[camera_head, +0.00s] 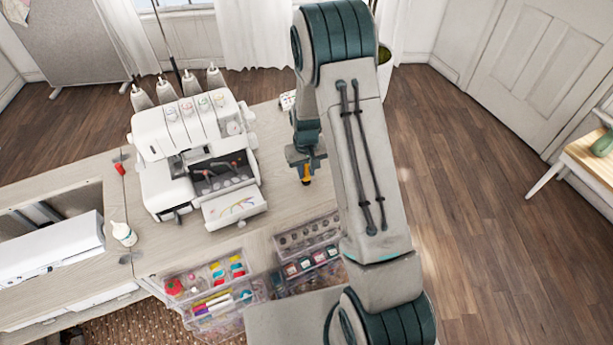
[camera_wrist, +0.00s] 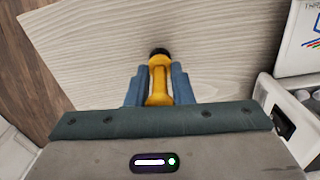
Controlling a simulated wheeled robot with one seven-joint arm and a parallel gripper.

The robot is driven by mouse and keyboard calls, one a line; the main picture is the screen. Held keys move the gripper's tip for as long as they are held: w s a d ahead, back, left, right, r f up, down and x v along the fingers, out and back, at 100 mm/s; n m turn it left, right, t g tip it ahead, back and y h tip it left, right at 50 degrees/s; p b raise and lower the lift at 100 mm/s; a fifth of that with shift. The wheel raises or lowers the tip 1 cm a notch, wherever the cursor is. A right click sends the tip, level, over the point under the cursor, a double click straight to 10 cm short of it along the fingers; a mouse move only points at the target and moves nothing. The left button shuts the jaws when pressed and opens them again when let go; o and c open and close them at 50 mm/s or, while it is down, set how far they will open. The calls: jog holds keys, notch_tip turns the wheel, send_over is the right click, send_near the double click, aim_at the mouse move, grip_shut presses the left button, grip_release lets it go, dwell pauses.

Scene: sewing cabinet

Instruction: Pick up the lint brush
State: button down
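The lint brush appears to be the yellow-handled thing with a black end (camera_wrist: 159,85), pointing away from my gripper in the wrist view. My gripper (camera_wrist: 159,70) has its two blue-grey fingers close against both sides of the yellow handle and is shut on it. In the head view my gripper (camera_head: 306,168) is over the right part of the wooden table, with the yellow and black brush (camera_head: 306,174) pointing down below it. I cannot tell whether the black end touches the table. My arm hides part of the table's right side.
A white overlock machine (camera_head: 192,150) stands left of my gripper. Clear organisers with coloured supplies (camera_head: 212,295) and small bottles (camera_head: 305,255) are at the near edge. A small white bottle (camera_head: 123,235) stands at left. The wooden tabletop (camera_head: 275,195) is bare around my gripper.

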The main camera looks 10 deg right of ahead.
dwell(0.3)
jog(key=shift+r, duration=0.8)
notch_tip(320, 180, up, 3)
jog(key=shift+w+f+b, duration=0.1)
jog(key=shift+f+b, duration=0.05)
jog(key=shift+b, duration=0.5)
jog(key=s+d+r+b, duration=0.2)
jog(key=s+d+r, duration=0.4)
jog(key=s+d, duration=0.2)
jog(key=shift+d+r, duration=0.35)
